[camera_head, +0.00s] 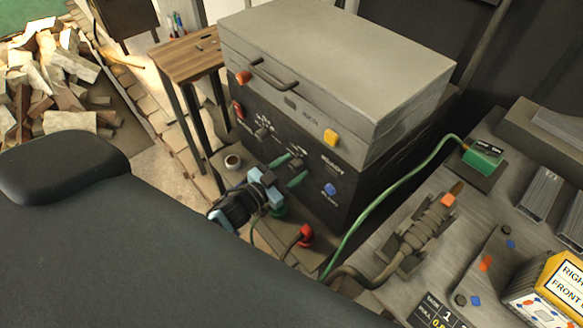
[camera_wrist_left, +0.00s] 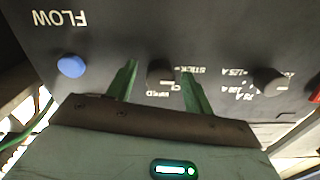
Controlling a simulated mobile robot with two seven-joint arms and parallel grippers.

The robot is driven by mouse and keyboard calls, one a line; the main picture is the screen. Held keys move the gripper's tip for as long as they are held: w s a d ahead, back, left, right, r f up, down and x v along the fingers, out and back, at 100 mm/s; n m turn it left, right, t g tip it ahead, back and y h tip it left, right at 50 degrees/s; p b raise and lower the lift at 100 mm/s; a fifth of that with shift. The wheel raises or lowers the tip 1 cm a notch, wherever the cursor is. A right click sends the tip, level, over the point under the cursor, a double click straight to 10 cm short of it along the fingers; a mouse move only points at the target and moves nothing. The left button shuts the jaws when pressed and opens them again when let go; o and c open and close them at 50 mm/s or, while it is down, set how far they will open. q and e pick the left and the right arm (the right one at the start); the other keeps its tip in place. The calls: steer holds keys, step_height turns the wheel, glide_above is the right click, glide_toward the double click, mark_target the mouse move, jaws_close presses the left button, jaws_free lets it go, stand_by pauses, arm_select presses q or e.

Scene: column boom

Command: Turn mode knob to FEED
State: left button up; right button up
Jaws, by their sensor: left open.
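The welding machine's dark front panel (camera_head: 345,197) shows in the head view. The mode knob (camera_head: 297,164) is a small dark knob low in the panel's middle. My left gripper (camera_head: 288,170) has green fingers and is in front of it. In the left wrist view the gripper (camera_wrist_left: 159,70) is open, with one finger on each side of the mode knob (camera_wrist_left: 160,73). Upside-down lettering surrounds the knob, partly hidden by the fingers; STICK is readable. I cannot tell whether the fingers touch the knob or where it points. My right gripper is out of view.
Another dark knob (camera_wrist_left: 268,82) and a blue FLOW knob (camera_wrist_left: 70,66) flank the mode knob. A red connector (camera_head: 305,235) and a green hose (camera_head: 385,195) lie below and right of the panel. A torch (camera_head: 425,225) lies on the right bench. A wooden stool (camera_head: 192,57) stands left.

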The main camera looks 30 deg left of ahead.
arm_select(q)
steer(key=shift+w, duration=0.1)
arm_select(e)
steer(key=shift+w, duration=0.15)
arm_select(q)
steer(key=shift+c, duration=0.4)
steer(key=c, duration=0.9)
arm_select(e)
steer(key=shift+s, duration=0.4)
